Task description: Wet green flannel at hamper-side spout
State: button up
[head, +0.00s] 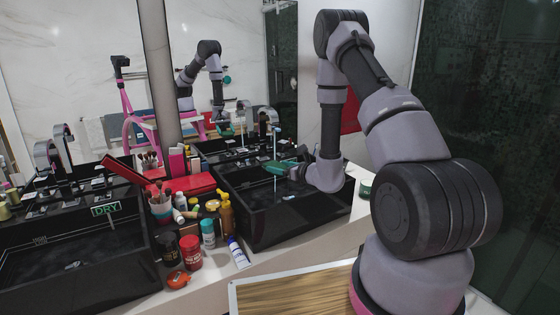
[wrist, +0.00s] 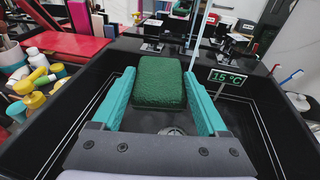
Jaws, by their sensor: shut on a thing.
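The green flannel (wrist: 160,82) is a folded, textured dark-green pad between the two teal fingers of my gripper (wrist: 158,88). My gripper is shut on it and holds it above the basin of the right black sink (head: 262,228). In the head view the gripper (head: 290,167) is low over that basin, with the flannel hard to tell from the fingers. A thin pale-blue water stream (wrist: 197,35) comes down beside the flannel's far right edge; it also shows in the head view (head: 275,143). I cannot tell whether it touches the cloth.
A display reading 15 °C (wrist: 229,77) stands at the basin's right. The left sink (head: 75,262) bears a DRY sign (head: 105,209). Bottles and jars, including a red jar (head: 190,252), crowd the counter between the sinks. A green jar (head: 366,188) stands right of the sink.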

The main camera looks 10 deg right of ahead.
jog(key=shift+r, duration=0.1)
jog(key=s+a+r, duration=0.2)
jog(key=s+r, duration=0.2)
jog(key=shift+s, duration=0.3)
jog(key=shift+w+f, duration=0.1)
dwell(0.5)
